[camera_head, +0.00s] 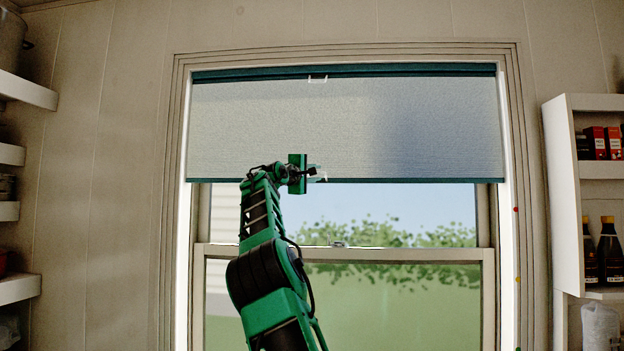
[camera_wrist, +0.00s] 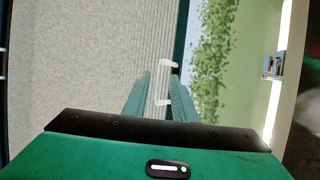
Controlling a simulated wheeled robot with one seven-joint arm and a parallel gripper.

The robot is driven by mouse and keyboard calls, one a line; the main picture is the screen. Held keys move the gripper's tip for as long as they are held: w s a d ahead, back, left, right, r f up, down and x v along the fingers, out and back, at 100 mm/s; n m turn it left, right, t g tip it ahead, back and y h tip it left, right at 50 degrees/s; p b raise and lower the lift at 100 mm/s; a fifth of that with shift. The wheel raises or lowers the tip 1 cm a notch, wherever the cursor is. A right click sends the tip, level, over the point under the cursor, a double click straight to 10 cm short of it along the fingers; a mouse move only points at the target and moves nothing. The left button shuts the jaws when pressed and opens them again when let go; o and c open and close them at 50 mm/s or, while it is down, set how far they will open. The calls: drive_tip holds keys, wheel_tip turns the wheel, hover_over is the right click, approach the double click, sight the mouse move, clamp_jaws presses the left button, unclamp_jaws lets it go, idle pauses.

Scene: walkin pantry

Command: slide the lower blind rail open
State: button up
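The blind's lower rail (camera_head: 420,181) is a thin teal bar along the bottom of the grey blind, level across the upper part of the window. In the wrist view the rail (camera_wrist: 180,40) runs up the picture as a dark band. A white bracket-shaped handle (camera_wrist: 163,82) projects from it; part of the handle (camera_head: 322,174) shows in the head view. My gripper (camera_head: 312,172) is at the handle. In the wrist view my gripper's teal fingers (camera_wrist: 156,85) reach the handle and overlap it; I cannot tell whether they are closed on its bar.
The window below the blind is clear. Shelves stand left (camera_head: 20,289) and right (camera_head: 565,190), with bottles (camera_head: 610,250) on the right.

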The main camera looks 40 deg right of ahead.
drive_tip(key=v, duration=1)
drive_tip(key=shift+a, duration=0.3)
drive_tip(key=shift+f, duration=0.15)
idle(0.4)
